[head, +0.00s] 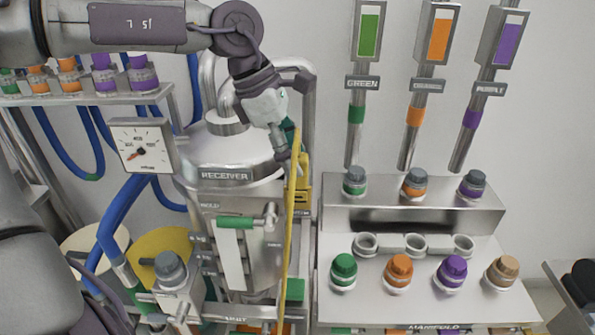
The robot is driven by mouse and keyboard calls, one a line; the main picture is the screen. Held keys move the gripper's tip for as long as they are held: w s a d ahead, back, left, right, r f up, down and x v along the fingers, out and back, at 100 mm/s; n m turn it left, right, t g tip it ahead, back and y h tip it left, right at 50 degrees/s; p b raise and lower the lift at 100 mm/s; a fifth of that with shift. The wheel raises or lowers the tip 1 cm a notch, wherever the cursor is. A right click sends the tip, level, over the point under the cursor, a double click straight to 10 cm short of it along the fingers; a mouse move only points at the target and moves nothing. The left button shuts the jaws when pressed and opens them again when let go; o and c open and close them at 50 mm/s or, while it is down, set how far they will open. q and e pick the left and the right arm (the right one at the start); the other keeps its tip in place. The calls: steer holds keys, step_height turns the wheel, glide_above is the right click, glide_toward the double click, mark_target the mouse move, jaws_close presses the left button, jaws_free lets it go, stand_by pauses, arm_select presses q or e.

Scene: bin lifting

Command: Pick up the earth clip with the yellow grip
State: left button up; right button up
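My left gripper (282,152) reaches in from the upper left and points down in front of the receiver's right side. Its fingers overlap each other in this view, so I cannot tell whether they are open or shut. A yellow part (303,186), which looks like the earth clip's grip, shows just right of and below the fingertips, partly behind a yellow cable. The yellow cable (289,240) runs from beside the gripper down to the bottom edge. The clip's jaws cannot be made out. My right gripper is not in view.
The metal receiver (238,173) with a gauge (142,146) stands behind and left of the gripper. The manifold (420,310) with coloured caps is at the right, below three labelled pipes. Blue hoses (118,215) hang at the left. The wall area right of the pipes is clear.

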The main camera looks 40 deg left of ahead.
mark_target(298, 179)
arm_select(q)
steer(key=p+x, duration=0.2)
steer(key=x, duration=0.1)
steer(key=shift+d+f, duration=0.2)
steer(key=shift+w+d+f, duration=0.1)
steer(key=shift+w+f, duration=0.15)
steer(key=shift+f, duration=0.25)
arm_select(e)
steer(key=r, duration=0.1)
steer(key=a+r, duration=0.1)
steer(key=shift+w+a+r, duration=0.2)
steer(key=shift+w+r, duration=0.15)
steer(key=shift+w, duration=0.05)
arm_select(q)
steer(key=shift+c, duration=1.3)
jaws_close()
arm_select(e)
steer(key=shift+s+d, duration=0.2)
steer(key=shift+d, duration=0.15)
